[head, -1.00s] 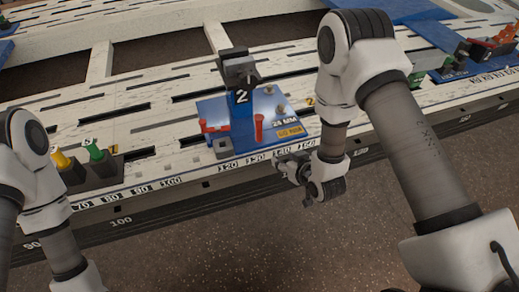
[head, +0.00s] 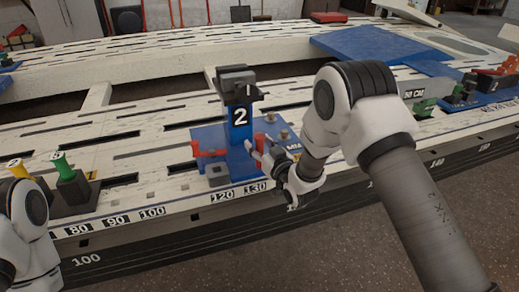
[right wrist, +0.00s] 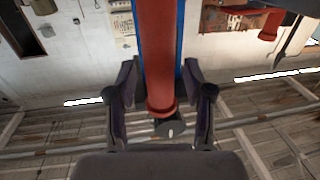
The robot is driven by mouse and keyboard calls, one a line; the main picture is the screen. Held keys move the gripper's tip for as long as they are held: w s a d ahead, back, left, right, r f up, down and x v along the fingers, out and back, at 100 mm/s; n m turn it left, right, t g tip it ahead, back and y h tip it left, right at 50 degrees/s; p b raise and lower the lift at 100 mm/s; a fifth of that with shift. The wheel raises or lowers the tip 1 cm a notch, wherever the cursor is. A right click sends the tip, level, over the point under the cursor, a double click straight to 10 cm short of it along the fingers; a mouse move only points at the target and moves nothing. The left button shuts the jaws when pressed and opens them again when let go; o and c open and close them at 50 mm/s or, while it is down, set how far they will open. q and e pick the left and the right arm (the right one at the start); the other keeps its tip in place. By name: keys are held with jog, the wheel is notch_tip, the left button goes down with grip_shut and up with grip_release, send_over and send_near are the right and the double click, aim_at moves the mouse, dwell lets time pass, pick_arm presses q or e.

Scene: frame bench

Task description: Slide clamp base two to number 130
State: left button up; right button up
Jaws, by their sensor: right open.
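Clamp base two (head: 240,135) is a blue base with an upright post marked 2 and a dark clamp head on top. It stands on the white slotted bench, above the rail labels 120 (head: 222,196) and 130 (head: 255,188). It has a red lever on its left (head: 197,150) and a red handle on its right (head: 270,142). My right gripper (head: 257,148) is open at the right red handle. In the right wrist view the red handle (right wrist: 157,60) stands between the open fingers (right wrist: 160,105), with blue behind it. My left gripper is out of view.
Yellow (head: 17,169) and green (head: 59,163) handled pieces stand on the bench at the left. A blue plate (head: 375,44) lies at the back right. Other fixtures with green and red parts (head: 462,92) stand at the right. The bench left of the base is fairly clear.

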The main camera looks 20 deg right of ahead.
grip_shut()
jog(key=d+p, duration=0.2)
jog(key=d, duration=0.8)
jog(key=shift+w+d+p, duration=0.15)
jog(key=shift+d+p, duration=0.15)
jog(key=shift+p, duration=0.1)
jog(key=shift+a, duration=0.2)
grip_release()
jog(key=shift+a, duration=0.1)
jog(key=s+d, duration=0.2)
jog(key=s, duration=0.9)
jog(key=shift+s+d, duration=0.15)
jog(key=shift+s, duration=0.2)
